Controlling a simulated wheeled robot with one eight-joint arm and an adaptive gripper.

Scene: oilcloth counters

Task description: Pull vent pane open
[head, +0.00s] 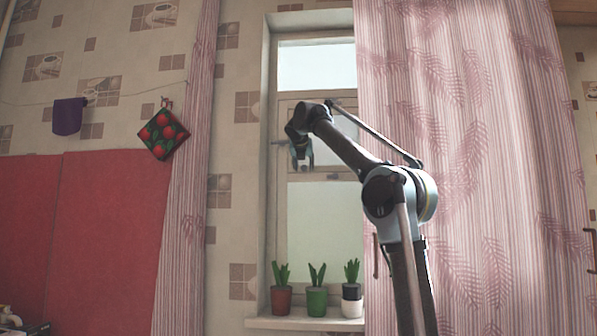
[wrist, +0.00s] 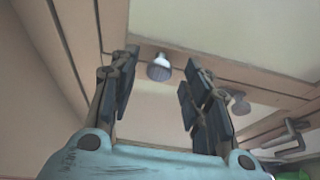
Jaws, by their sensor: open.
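The window (head: 316,225) has a tall upper light, a smaller middle pane (head: 347,127) and a large lower pane; I take the middle one as the vent pane. It looks closed, though my arm hides part of it. My gripper (head: 301,163) is in front of the window, by the vent pane's lower left part. In the wrist view my gripper (wrist: 160,66) is open, with a pale round knob (wrist: 159,71) on the wooden frame seen between the fingertips. I cannot tell whether the fingers touch it. A second, similar rounded shape (wrist: 240,104) shows right of the fingers.
A metal window handle (wrist: 291,140) is at the right in the wrist view. Red (head: 281,300), green (head: 317,302) and black-and-white (head: 352,302) plant pots stand on the sill (head: 305,323). Pink curtains hang left (head: 188,170) and right (head: 470,150) of the window.

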